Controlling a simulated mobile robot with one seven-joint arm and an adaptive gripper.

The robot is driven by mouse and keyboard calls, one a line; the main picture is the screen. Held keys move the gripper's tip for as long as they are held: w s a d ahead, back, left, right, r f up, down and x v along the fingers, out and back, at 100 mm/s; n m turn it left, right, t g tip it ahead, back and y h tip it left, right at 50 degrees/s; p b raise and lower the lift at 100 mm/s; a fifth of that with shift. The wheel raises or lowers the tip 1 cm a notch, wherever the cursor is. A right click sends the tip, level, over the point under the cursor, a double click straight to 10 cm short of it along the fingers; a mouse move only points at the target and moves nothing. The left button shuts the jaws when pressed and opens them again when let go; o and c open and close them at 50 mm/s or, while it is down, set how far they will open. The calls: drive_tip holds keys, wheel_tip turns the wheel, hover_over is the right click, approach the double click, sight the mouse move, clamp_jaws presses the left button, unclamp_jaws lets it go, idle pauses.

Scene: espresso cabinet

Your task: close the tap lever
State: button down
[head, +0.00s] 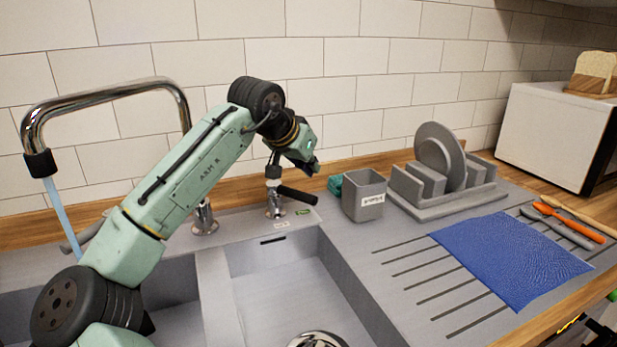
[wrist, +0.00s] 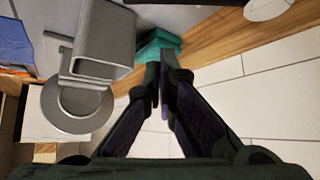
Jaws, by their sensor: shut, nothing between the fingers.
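The tap lever (head: 297,195) is a black handle on a chrome post (head: 274,205) behind the right basin, pointing right and slightly down. The chrome spout (head: 110,92) arches at the left, and a pale blue stream of water (head: 60,210) runs from its black nozzle. My gripper (head: 309,168) is just above the lever and slightly right of its post; whether it touches is unclear. In the wrist view my gripper (wrist: 159,62) has its dark fingers together with nothing between them. A black bar at that view's top edge may be the lever.
A rack (head: 430,205) holding a grey plate and a blue mat (head: 510,257) lie further right. The tiled wall (head: 350,95) is close behind.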

sight(291, 193)
drive_tip(key=f, duration=0.1)
drive_tip(key=f+p, duration=0.2)
drive_tip(key=shift+s+a+f, duration=0.3)
drive_tip(key=shift+s+f, duration=0.1)
drive_tip(key=shift+a, duration=0.1)
